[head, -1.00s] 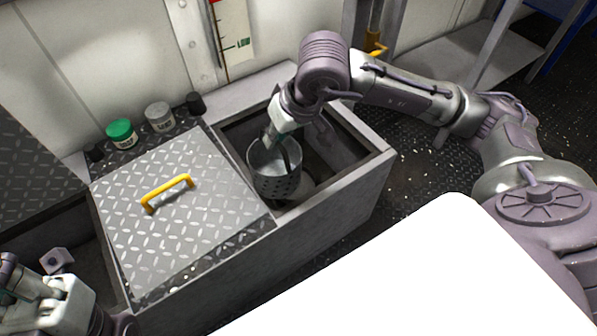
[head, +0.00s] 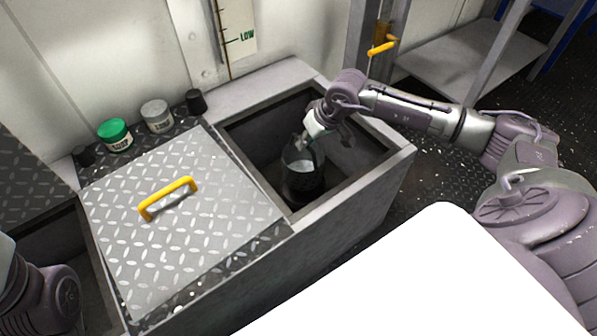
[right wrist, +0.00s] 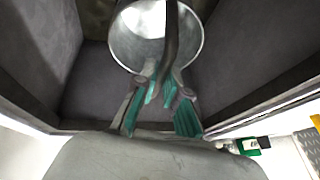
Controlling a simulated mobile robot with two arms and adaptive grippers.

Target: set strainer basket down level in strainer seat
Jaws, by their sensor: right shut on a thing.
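The strainer basket (head: 303,176) is a grey metal cup with a dark bail handle. It is down inside the open well (head: 262,140) of the grey box, looking roughly upright. My right gripper (head: 304,141) is above its rim, shut on the handle. In the right wrist view the green-padded fingers (right wrist: 166,88) pinch the dark handle (right wrist: 171,40), and the basket's round rim (right wrist: 118,45) shows beyond them. The strainer seat is hidden under the basket, and I cannot tell whether the basket touches it. Only part of my left arm shows at the lower left; its fingers are out of view.
A diamond-plate lid (head: 190,235) with a yellow handle (head: 168,198) covers the box left of the well. A green-capped jar (head: 115,134), a grey jar (head: 157,116) and a black cup (head: 196,101) stand behind.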

